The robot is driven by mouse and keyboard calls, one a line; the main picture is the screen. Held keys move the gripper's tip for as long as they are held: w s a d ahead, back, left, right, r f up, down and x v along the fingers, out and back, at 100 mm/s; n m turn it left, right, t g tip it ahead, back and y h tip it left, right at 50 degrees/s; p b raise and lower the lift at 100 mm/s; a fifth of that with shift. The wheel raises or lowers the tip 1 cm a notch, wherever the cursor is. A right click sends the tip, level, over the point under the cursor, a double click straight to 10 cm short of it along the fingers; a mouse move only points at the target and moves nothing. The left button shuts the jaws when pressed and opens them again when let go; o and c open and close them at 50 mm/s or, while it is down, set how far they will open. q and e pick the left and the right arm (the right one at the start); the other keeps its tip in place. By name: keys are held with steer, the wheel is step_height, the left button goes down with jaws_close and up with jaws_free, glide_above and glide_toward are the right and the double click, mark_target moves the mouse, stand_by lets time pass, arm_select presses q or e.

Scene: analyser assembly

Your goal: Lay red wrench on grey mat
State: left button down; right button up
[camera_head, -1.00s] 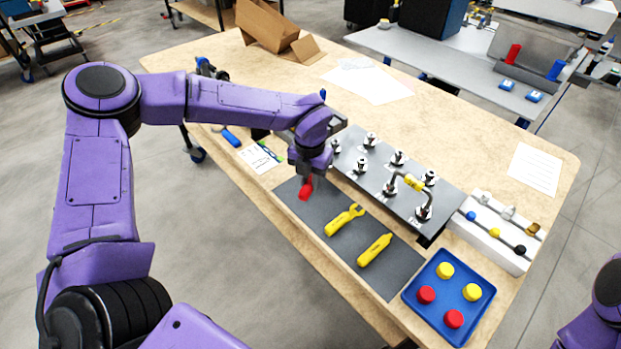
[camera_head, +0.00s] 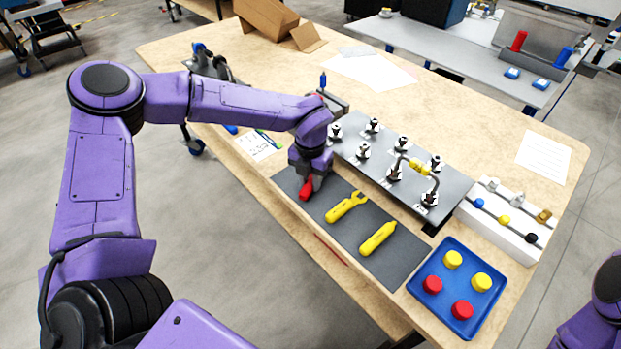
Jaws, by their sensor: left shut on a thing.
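The red wrench (camera_head: 306,189) shows as a short red piece below my left gripper (camera_head: 309,181). My left gripper is shut on it, low over the upper left end of the grey mat (camera_head: 346,228). The rest of the wrench is hidden by the gripper, and I cannot tell whether it touches the mat. A yellow wrench (camera_head: 346,207) and a yellow tool (camera_head: 378,239) lie on the mat to the right. My right gripper is out of view; only part of the right arm shows at the lower right edge.
A dark plate with several metal fittings (camera_head: 395,172) lies just behind the mat. A blue tray (camera_head: 411,285) with red and yellow caps stands to the right, near a white block (camera_head: 513,243) with coloured knobs. Papers (camera_head: 370,72) and a cardboard box (camera_head: 265,22) lie farther back.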

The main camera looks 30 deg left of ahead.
arm_select(q)
steer(key=shift+f, duration=0.4)
steer(key=c, duration=0.8)
jaws_free()
step_height(320, 180, up, 11)
steer(key=shift+s+f+b, duration=0.1)
steer(key=shift+f+b, duration=0.1)
steer(key=shift+b, duration=0.3)
